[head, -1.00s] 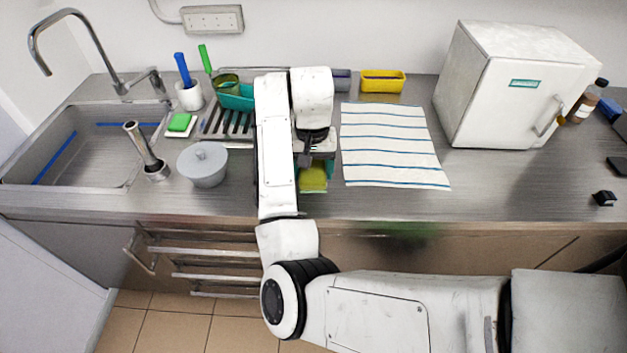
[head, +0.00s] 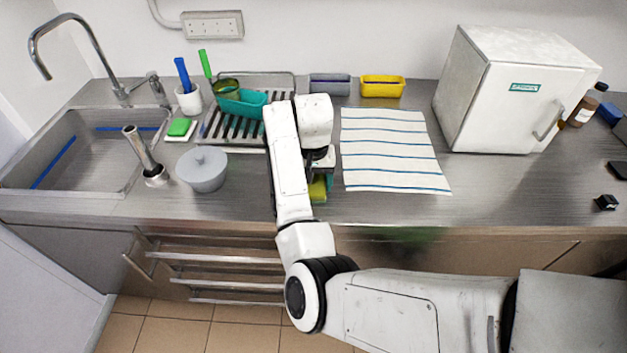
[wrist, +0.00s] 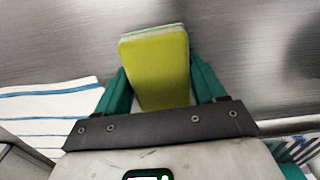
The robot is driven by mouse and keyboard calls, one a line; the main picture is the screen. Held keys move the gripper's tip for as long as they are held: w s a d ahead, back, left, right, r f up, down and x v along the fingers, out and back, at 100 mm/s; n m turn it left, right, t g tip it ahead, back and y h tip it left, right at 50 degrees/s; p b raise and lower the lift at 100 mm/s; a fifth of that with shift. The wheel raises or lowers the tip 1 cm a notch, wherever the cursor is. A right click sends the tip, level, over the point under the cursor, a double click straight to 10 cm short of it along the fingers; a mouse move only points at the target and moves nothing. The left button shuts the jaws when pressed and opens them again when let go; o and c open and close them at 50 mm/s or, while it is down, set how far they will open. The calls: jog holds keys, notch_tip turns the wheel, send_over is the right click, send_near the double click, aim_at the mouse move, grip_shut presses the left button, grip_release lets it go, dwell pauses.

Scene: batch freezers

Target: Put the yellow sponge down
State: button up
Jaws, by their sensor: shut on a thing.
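The yellow sponge (wrist: 157,65) is a yellow-green block with a paler green layer along its far edge. In the wrist view it stands out between the two teal fingers of my gripper (wrist: 158,90), which is shut on it. In the head view the sponge (head: 317,190) shows partly below my wrist, over the steel counter near its front edge, left of the striped cloth. My arm hides part of it. I cannot tell whether its underside touches the counter.
The striped cloth (head: 395,150) lies right of my gripper. A draining rack (head: 272,82) with a teal container (head: 240,102) is behind my arm. A white freezer (head: 500,100) stands at the right. Counter between pot and arm is clear.

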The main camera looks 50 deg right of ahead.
jog(key=shift+f, duration=0.15)
jog(key=o, duration=1)
jog(key=shift+f+b, duration=0.2)
jog(key=shift+b, duration=0.55)
notch_tip(320, 180, up, 11)
jog(key=p, duration=0.2)
jog(key=shift+s, duration=0.2)
